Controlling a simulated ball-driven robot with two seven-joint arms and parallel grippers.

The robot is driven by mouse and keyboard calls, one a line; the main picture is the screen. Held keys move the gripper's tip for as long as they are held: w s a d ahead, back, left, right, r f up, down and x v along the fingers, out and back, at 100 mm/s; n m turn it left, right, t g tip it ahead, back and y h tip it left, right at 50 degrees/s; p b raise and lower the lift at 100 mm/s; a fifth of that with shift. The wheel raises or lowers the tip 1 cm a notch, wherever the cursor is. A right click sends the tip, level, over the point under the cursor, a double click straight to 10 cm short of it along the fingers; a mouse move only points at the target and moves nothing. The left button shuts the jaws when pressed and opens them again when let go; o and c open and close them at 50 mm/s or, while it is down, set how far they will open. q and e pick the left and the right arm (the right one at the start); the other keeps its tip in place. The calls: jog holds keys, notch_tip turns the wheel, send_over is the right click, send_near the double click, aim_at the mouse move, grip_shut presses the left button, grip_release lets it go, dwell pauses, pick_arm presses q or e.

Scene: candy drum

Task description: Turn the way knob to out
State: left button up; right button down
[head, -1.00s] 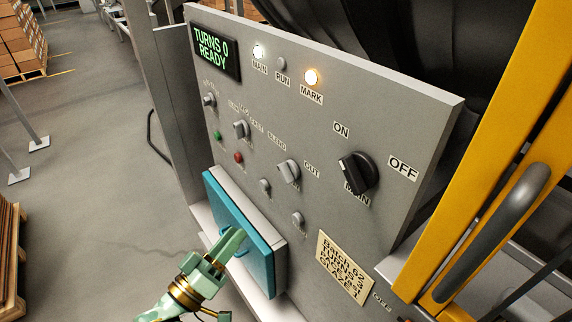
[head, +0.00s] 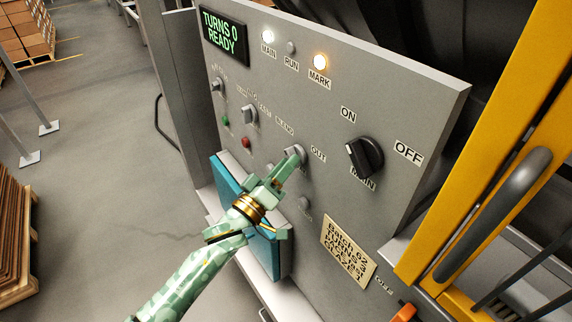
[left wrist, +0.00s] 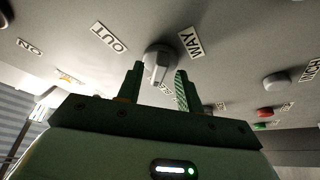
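The way knob (head: 294,153) is a small grey knob on the grey panel, left of the OUT label (head: 317,154). In the left wrist view the way knob (left wrist: 159,59) shows beyond my fingers, near the WAY label (left wrist: 190,42) and the OUT label (left wrist: 108,37). Its raised grip lies toward the gap between the fingers, not toward OUT. My left gripper (head: 281,173) is at the knob, fingers toward the panel. In the left wrist view my left gripper (left wrist: 159,88) is open, with fingers apart on both sides of the knob. Contact is unclear. My right gripper is out of view.
A large black MAIN knob (head: 365,156) is to the right. A teal block (head: 227,178) sits behind my left arm. The display (head: 222,37) reads TURNS 0 READY. A yellow frame with a dark handle (head: 512,198) stands at the right.

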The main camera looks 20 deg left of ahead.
pick_arm(q)
jog(key=shift+w+d+r, duration=0.1)
jog(key=shift+w, duration=0.15)
grip_shut()
